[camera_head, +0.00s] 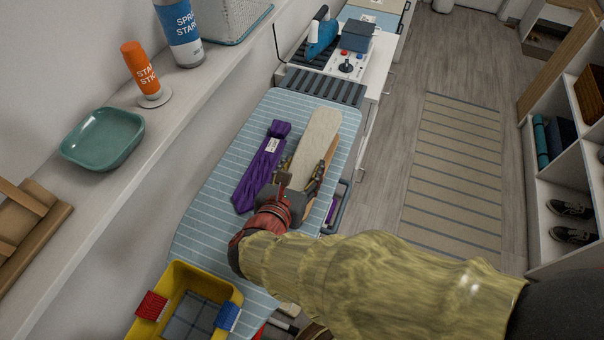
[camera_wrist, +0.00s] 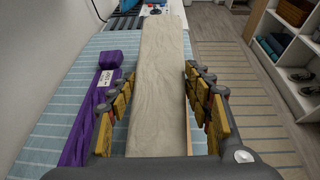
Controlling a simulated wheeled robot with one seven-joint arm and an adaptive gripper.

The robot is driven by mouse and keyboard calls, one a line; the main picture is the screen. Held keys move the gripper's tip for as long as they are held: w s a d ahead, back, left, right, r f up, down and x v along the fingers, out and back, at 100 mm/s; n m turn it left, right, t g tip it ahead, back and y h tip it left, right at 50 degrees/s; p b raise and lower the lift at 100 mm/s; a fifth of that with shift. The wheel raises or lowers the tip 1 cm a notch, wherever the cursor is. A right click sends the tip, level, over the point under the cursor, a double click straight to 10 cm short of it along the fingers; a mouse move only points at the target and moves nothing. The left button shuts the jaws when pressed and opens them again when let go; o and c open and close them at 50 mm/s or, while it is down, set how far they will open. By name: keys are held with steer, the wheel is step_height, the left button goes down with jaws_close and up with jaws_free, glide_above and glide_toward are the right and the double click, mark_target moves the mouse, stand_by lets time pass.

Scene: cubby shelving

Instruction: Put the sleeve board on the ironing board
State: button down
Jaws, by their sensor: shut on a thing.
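The sleeve board (camera_head: 318,133), long, pale cream and rounded at its far end, is over the right half of the blue-striped ironing board (camera_head: 215,190). My gripper (camera_head: 303,174) is shut on it, one finger along each side. In the wrist view the sleeve board (camera_wrist: 160,80) runs away from me between the yellow-padded fingers (camera_wrist: 160,92). Its near end is hidden by my gripper. I cannot tell whether its underside touches the ironing board (camera_wrist: 60,110).
A folded purple cloth (camera_head: 260,172) with a white tag lies just left of the sleeve board. A yellow bin (camera_head: 243,295) is at the near end. A blue iron (camera_head: 321,38) stands beyond the far end. A wall shelf (camera_head: 185,95) runs along the left.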

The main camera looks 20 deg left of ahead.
steer(key=shift+f+b, duration=0.3)
steer(key=shift+f, duration=0.55)
steer(key=shift+r, duration=0.1)
steer(key=c, duration=0.8)
jaws_free()
steer(key=shift+c, duration=0.2)
